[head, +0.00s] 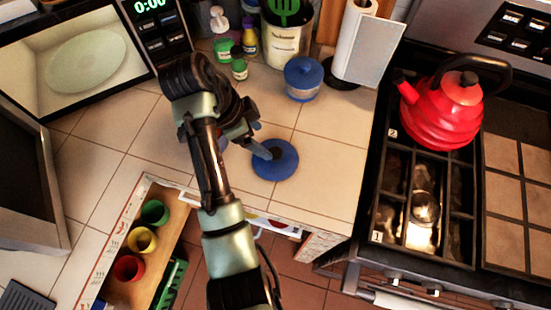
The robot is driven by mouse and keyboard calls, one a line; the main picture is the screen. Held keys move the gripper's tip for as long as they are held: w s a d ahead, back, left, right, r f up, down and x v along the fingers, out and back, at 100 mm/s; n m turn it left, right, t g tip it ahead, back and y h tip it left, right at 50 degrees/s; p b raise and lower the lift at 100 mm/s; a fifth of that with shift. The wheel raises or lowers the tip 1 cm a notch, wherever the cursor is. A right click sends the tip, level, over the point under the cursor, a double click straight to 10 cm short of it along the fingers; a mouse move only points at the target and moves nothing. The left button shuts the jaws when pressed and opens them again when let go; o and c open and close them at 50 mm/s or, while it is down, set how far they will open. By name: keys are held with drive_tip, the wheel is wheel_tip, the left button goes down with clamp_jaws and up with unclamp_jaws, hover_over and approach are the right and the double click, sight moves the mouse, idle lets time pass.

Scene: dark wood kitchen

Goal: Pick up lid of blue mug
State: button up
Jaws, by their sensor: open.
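A round, flat blue lid (277,166) lies on the tiled counter near its front edge. Whether anything is under it, I cannot tell. My gripper (264,149) is over the upper left part of the lid, with its fingers close to the lid's middle; whether they touch it is unclear. My gripper is open and holds nothing that I can see.
A blue lidded pot (303,82), a utensil crock (287,42), small bottles (239,68) and a paper towel roll (353,40) stand behind. A red kettle (440,112) is on the stove at right. An open drawer (146,268) holds coloured cups. Counter right of the lid is clear.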

sight(273, 153)
drive_tip(key=x, duration=0.3)
drive_tip(key=shift+w, duration=0.1)
drive_tip(key=shift+s+a+p+x, duration=0.15)
drive_tip(key=shift+p+x, duration=0.3)
drive_tip(key=shift+x, duration=0.9)
drive_tip(key=shift+s+a+p+x, duration=0.15)
drive_tip(key=shift+p+x, duration=0.25)
drive_tip(key=shift+x, duration=1)
drive_tip(key=shift+f, duration=0.1)
clamp_jaws()
